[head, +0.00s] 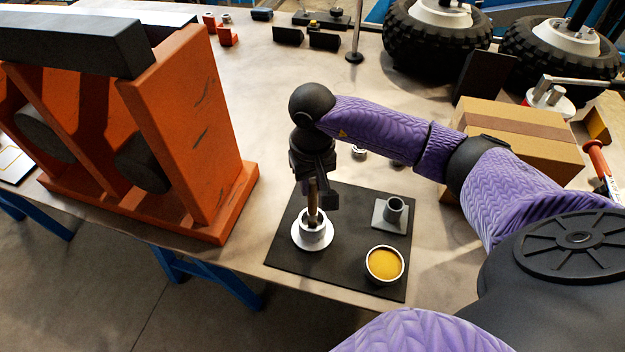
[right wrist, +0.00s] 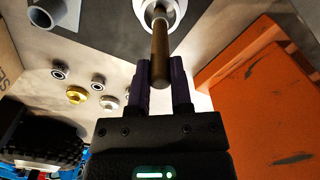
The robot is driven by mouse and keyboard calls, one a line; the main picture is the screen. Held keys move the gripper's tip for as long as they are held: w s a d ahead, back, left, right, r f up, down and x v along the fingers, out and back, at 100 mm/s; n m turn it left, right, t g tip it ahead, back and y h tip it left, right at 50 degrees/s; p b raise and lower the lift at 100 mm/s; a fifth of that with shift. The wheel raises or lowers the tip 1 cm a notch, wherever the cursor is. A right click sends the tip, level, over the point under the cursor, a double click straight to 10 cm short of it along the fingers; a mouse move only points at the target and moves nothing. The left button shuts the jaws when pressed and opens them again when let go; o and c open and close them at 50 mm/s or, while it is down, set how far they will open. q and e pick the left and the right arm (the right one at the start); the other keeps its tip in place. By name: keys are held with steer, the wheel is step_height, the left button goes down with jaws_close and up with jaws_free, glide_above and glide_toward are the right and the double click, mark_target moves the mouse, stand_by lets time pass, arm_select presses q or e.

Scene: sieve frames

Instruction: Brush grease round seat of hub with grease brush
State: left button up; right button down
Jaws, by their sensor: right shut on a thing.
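My right gripper (head: 313,180) is above the black mat (head: 341,265), shut on the brown handle of the grease brush (head: 312,196). The brush points down, with its lower end inside the opening of the white hub (head: 313,236), which has a wide round flange. In the right wrist view the brush handle (right wrist: 160,58) runs from between the fingers (right wrist: 163,88) to the hub (right wrist: 150,12) at the top. The bristles are hidden in the hub. A round tub of yellow grease (head: 384,264) stands on the mat, right of the hub. My left gripper is not in view.
A grey tube holder on a square base (head: 394,212) stands at the mat's right. A large orange frame (head: 190,130) stands to the left. A cardboard box (head: 520,140) is behind my right arm. Small rings (right wrist: 76,95) lie beyond the mat.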

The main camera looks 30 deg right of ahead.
arm_select(q)
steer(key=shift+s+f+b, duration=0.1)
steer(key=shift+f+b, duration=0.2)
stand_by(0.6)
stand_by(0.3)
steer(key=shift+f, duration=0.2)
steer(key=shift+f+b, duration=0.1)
steer(key=shift+b, duration=0.2)
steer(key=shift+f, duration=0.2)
steer(key=shift+b, duration=0.3)
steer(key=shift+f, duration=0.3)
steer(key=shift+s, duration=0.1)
